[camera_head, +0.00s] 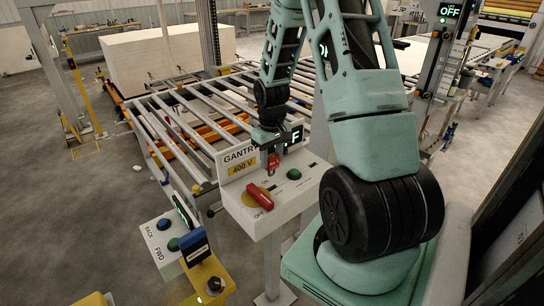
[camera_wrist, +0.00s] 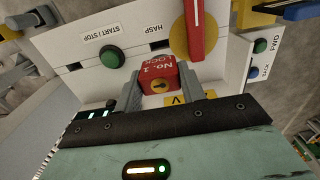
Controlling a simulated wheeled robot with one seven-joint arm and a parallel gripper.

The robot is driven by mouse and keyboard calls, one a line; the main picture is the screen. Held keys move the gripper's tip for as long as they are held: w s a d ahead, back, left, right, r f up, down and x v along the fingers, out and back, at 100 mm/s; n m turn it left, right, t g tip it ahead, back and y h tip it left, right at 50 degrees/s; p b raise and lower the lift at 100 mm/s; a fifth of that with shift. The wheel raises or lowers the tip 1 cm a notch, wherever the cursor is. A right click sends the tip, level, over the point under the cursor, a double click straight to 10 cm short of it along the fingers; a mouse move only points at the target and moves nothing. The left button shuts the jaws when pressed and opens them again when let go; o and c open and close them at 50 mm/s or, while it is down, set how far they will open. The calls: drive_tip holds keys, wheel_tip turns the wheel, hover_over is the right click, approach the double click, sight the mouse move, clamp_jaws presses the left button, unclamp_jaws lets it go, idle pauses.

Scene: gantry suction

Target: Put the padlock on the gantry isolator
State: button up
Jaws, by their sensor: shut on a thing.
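My gripper (camera_head: 271,168) is shut on a red padlock (camera_wrist: 160,75) marked "No. 1 LOCK", with a grey finger on either side of it. The padlock also shows as a small red patch in the head view (camera_head: 273,159). It is held above the white gantry panel (camera_head: 288,205). The gantry isolator (camera_head: 260,198) is a red handle on a yellow disc, its end by the OFF label; it also shows in the wrist view (camera_wrist: 196,28). The hasp slot (camera_wrist: 160,44) is a dark slit between the disc and a green button. I cannot see the padlock's shackle clearly.
The green start/stop button (camera_head: 294,174) stands on the same panel. A BACK/FWD button box (camera_head: 161,236) and a yellow post with a blue-tagged item (camera_head: 210,279) are at the lower left. The roller conveyor (camera_head: 205,118) lies behind the panel.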

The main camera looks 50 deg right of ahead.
sight(272, 176)
drive_tip(key=shift+f+b, duration=1.3)
drive_tip(key=shift+f, duration=0.7)
drive_tip(key=shift+f, duration=0.1)
drive_tip(key=shift+f+b, duration=1.5)
drive_tip(key=shift+f, duration=0.55)
drive_tip(key=o, duration=1.1)
drive_tip(key=shift+o, duration=0.2)
drive_tip(key=shift+r, duration=0.1)
wheel_tip(272, 176, up, 17)
drive_tip(key=b, duration=0.3)
drive_tip(key=shift+r, duration=0.15)
